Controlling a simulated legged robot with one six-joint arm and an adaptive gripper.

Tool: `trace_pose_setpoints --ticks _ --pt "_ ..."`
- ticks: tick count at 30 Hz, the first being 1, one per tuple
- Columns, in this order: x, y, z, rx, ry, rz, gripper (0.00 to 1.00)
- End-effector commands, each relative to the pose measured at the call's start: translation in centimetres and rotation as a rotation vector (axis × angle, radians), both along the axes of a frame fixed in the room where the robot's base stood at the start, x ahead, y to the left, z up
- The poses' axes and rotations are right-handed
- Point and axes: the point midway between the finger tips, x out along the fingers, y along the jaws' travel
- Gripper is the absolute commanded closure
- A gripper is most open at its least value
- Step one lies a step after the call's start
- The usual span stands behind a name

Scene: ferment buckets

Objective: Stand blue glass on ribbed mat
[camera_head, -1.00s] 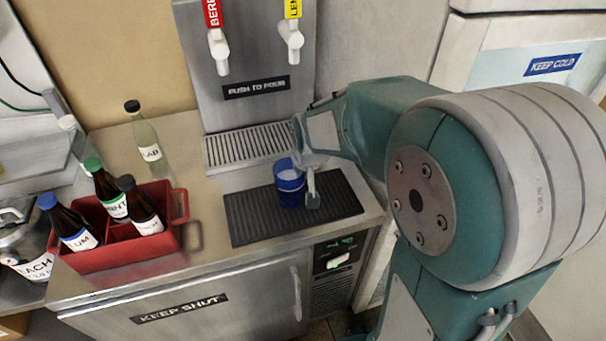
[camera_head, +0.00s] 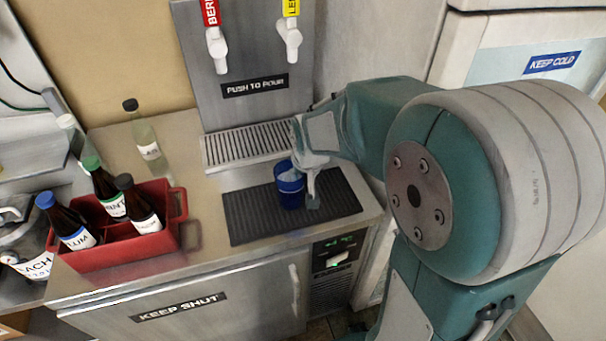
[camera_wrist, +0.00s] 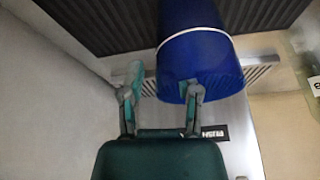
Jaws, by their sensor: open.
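I cannot tell whether a finger touches the glass. The ribbed mat (camera_wrist: 105,22) also shows there.
A drip grate (camera_head: 250,146) and tap panel (camera_head: 245,110) stand behind the mat. A red crate (camera_head: 115,245) with several dark bottles is at the left. A clear bottle (camera_head: 146,135) stands behind the crate. The counter's front edge lies just before the mat.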

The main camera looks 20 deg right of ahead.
Motion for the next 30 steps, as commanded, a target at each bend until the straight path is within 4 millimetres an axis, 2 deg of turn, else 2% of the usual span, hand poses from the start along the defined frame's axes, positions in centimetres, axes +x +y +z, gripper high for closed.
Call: trace_pose_setpoints --ticks 15,23,26,30 --pt "-3.7 0.3 9.0 0.0 -0.005 0.001 0.57" --pt "-4.8 0.4 11.0 0.0 -0.004 0.004 0.57" --pt "-6.7 0.6 11.7 -0.004 -0.017 0.018 0.57" --pt "-11.3 0.9 12.6 -0.013 -0.045 0.057 0.57"
